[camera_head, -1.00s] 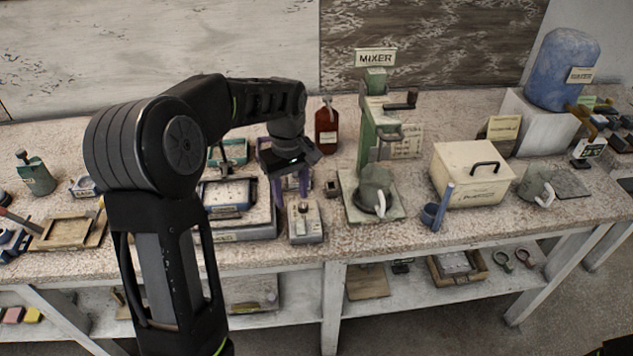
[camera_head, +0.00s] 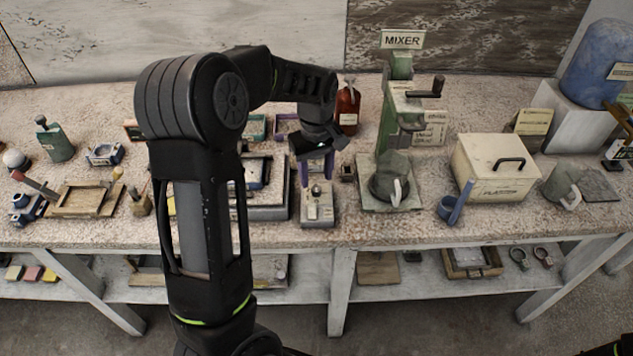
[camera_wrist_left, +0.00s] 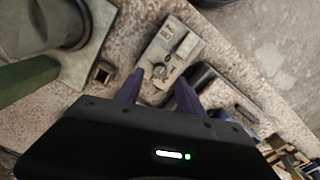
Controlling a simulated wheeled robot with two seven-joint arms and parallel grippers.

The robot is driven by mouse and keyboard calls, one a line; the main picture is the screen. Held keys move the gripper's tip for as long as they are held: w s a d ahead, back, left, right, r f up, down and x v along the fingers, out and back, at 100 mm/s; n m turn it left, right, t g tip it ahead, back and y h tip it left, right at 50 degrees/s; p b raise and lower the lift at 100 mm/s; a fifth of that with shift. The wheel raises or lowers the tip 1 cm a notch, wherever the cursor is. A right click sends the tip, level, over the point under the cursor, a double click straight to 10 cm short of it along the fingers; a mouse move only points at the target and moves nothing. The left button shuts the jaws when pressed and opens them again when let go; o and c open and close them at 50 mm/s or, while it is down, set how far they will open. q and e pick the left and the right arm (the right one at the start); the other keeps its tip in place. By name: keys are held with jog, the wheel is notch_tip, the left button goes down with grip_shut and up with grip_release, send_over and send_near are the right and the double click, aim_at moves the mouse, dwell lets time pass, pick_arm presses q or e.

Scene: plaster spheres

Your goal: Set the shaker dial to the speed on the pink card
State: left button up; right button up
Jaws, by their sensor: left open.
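A small pale control box (camera_head: 317,205) with a knob-like dial stands on the bench, right of the flat shaker platform (camera_head: 266,212). My left gripper (camera_head: 317,168) hangs over the back end of this box, its two purple fingers apart. In the left wrist view the open fingers (camera_wrist_left: 158,92) point at the box (camera_wrist_left: 170,48), with the round dial (camera_wrist_left: 160,72) just beyond the gap between the tips. Nothing is between the fingers. I cannot tell the dial's setting or whether a finger touches. I cannot make out a pink card.
The green mixer (camera_head: 397,120) with its covered bowl stands close to the right. A small dark-topped block (camera_head: 347,172) sits between. A brown bottle (camera_head: 348,108) stands behind. A cream plaster box (camera_head: 495,165) is further right. My left arm hides part of the bench.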

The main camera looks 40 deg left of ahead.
aim_at(317, 188)
pick_arm(q)
jog(key=shift+f, duration=1.95)
grip_shut()
